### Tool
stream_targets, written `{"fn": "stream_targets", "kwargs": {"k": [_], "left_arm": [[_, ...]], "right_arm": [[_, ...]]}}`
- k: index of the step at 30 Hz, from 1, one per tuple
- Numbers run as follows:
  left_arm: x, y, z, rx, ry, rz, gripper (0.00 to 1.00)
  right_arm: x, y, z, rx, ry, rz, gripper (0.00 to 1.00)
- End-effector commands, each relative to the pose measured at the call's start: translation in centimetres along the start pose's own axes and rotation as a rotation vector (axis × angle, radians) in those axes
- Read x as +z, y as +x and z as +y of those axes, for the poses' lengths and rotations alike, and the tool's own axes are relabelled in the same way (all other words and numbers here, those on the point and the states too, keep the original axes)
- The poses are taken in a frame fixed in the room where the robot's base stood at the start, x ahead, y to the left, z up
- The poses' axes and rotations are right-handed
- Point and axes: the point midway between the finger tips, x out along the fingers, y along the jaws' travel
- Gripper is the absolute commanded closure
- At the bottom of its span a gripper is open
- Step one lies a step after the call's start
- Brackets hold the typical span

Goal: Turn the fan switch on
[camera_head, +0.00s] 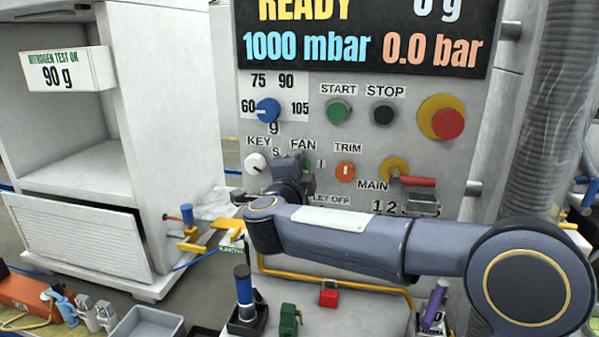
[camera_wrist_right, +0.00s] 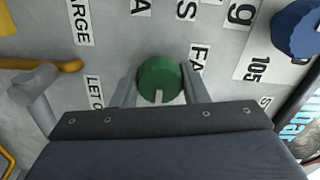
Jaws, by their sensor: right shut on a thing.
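The fan switch is a round green knob (camera_wrist_right: 160,79) with a white mark at its lower edge in the right wrist view. In the head view, only a small green part of it shows behind my gripper, beside the FAN label (camera_head: 303,144). My right gripper (camera_head: 298,166) is at the panel, with its arm reaching in from the right. In the right wrist view, the fingers of my right gripper (camera_wrist_right: 160,88) stand on both sides of the knob, shut on it. My left gripper is not in view.
Nearby on the panel (camera_head: 345,105) are a blue dial (camera_head: 267,110), a white key knob (camera_head: 256,163), an orange trim knob (camera_head: 345,172) and a red main handle (camera_head: 417,181). Green start (camera_head: 339,111) and black stop (camera_head: 383,112) buttons sit above. A ribbed hose (camera_head: 545,120) hangs right.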

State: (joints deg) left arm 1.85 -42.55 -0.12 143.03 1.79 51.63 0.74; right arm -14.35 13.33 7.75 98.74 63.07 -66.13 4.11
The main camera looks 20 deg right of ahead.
Motion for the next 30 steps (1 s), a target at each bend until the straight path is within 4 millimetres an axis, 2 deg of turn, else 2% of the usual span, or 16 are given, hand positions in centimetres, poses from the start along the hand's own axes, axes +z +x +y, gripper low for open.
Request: {"fn": "stream_targets", "kwargs": {"k": [8, 9, 14, 23, 26, 30], "left_arm": [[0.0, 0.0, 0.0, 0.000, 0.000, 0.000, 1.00], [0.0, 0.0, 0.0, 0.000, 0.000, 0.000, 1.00], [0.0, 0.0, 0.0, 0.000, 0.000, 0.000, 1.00], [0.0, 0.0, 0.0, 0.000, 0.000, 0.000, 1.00], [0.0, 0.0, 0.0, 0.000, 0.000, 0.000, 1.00], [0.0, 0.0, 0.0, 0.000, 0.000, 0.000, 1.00]], "right_arm": [[0.0, 0.0, 0.1, 0.004, 0.001, -0.001, 0.83], [0.0, 0.0, 0.2, 0.004, 0.001, -0.001, 0.59], [0.0, 0.0, 0.1, 0.003, 0.001, 0.000, 0.39], [0.0, -0.2, 0.0, 0.001, 0.001, -0.001, 0.39], [0.1, -1.3, 0.0, 0.001, 0.001, -0.003, 0.39], [0.1, -3.7, 0.0, -0.001, 0.001, -0.004, 0.39]]}}
